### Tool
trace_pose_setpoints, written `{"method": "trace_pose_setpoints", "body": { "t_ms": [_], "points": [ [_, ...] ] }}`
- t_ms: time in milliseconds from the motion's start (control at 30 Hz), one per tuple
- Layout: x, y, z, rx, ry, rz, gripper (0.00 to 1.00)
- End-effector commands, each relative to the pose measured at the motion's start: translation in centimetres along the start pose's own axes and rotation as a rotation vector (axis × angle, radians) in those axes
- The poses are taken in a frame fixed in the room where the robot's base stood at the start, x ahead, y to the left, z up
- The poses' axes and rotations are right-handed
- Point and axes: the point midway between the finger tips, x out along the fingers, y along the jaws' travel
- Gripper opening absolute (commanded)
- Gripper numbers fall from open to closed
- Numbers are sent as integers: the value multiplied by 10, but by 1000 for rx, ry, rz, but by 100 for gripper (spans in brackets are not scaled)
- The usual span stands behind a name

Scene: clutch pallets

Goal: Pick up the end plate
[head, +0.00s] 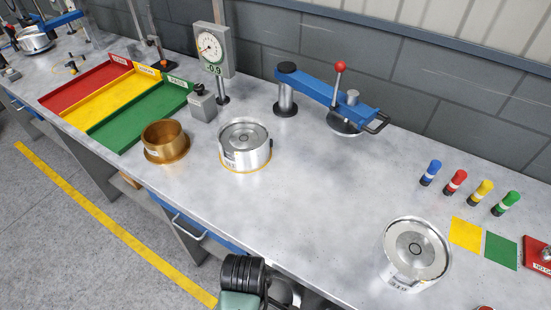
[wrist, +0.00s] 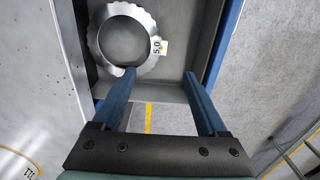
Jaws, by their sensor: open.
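A flat steel ring with a scalloped outer edge, which looks like the end plate (wrist: 95,41), lies in a grey open drawer (wrist: 172,88) in the wrist view. A small white tag on its right side reads 5.0. My gripper (wrist: 158,75) is open and empty, with two blue fingers apart. The left fingertip overlaps the ring's lower edge in the picture; I cannot tell whether it touches. The right fingertip is clear of the ring, near the drawer's right side. In the head view the ring and my fingertips do not show.
The grey workbench (head: 300,205) carries a brass cup (head: 165,142), two silver drums (head: 245,160) (head: 400,282), a dial gauge (head: 211,50) and a blue lever press (head: 325,92). Red, yellow and green trays (head: 112,128) sit left. The drawer's blue edge (wrist: 226,40) lies right of my fingers.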

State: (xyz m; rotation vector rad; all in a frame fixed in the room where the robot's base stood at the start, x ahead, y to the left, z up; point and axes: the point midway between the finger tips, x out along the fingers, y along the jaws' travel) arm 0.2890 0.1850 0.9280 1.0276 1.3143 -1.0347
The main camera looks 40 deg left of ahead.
Motion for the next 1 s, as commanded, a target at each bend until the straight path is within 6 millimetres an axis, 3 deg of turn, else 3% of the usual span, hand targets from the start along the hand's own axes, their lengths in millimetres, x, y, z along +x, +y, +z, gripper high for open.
{"method": "trace_pose_setpoints", "body": {
  "t_ms": [233,533,800,1000],
  "points": [
    [46,0,1,2,0,0,76],
    [68,1,2,4,0,1,76],
    [102,3,6,3,1,3,76],
    [110,3,6,4,2,4,76]
  ]
}}
